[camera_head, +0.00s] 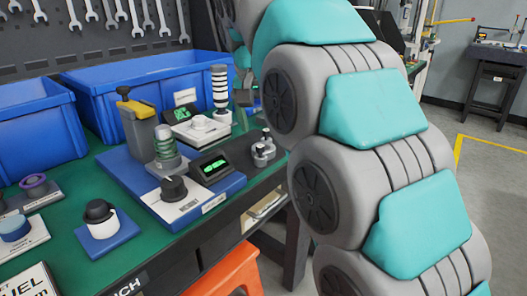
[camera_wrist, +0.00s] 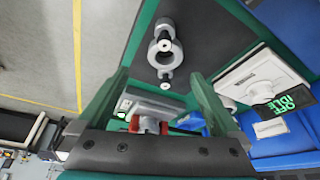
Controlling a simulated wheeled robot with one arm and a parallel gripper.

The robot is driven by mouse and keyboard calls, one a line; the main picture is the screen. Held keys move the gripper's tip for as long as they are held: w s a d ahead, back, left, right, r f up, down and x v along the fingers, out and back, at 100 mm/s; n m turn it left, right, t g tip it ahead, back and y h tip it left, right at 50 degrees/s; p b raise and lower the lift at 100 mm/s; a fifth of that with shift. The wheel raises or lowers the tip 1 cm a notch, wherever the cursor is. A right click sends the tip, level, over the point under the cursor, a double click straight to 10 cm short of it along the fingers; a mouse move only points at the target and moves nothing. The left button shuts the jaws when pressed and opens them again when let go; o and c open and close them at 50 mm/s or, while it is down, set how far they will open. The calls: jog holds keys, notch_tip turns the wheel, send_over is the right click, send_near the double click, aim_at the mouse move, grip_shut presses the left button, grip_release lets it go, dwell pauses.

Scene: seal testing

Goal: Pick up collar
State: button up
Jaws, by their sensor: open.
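A grey ring-shaped part with a post on either side, which looks like the collar (camera_wrist: 178,52), lies on the dark bench end in the wrist view. In the head view it appears as a small grey cluster (camera_head: 262,154) at the bench's right edge, beside my arm. My gripper (camera_wrist: 158,77) shows two green fingers spread apart. The ring appears beyond the fingertips, roughly centred between them, with nothing gripped.
A blue test base (camera_head: 218,196) with a green-lit display (camera_head: 211,167) stands just left of the grey part. A black-and-white striped column (camera_head: 220,88) rises behind. Blue bins (camera_head: 130,88) line the back.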

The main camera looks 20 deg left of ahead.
aim_at(263, 143)
jog(key=shift+w+a+f, duration=0.1)
jog(key=shift+a+f, duration=0.05)
jog(key=shift+f, duration=0.45)
jog(key=shift+w+a+f, duration=0.1)
jog(key=shift+f, duration=0.5)
jog(key=shift+p+x, duration=0.3)
jog(key=shift+x, duration=1.45)
jog(key=shift+s+a, duration=0.1)
jog(key=shift+a, duration=0.05)
grip_shut()
